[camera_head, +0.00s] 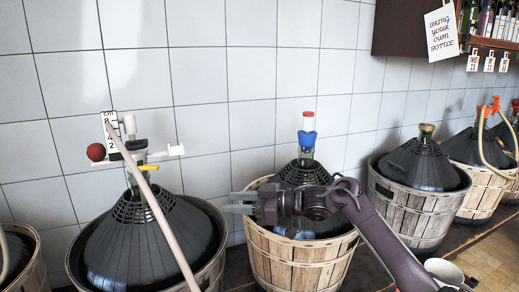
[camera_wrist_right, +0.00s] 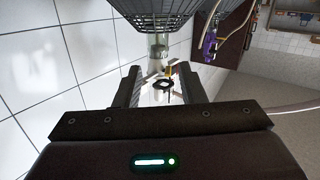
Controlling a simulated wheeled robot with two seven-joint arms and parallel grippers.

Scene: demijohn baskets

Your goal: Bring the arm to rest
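My right arm (camera_head: 385,240) comes in from the lower right of the head view. Its gripper (camera_head: 233,202) points left, in front of the demijohn with the blue and white stopper (camera_head: 308,133), to the right of the large front demijohn (camera_head: 150,245). In the right wrist view the two fingers (camera_wrist_right: 160,88) stand apart, with no object clearly held between them. A tap with a yellow part (camera_wrist_right: 168,72) and a dark cage (camera_wrist_right: 165,12) show beyond the fingertips. My left gripper is not in view.
Slatted baskets with caged demijohns stand in a row along the tiled wall; one (camera_head: 415,185) has a cork. The front demijohn carries a white tap (camera_head: 160,153), a red ball (camera_head: 96,152) and a pale hose (camera_head: 160,215).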

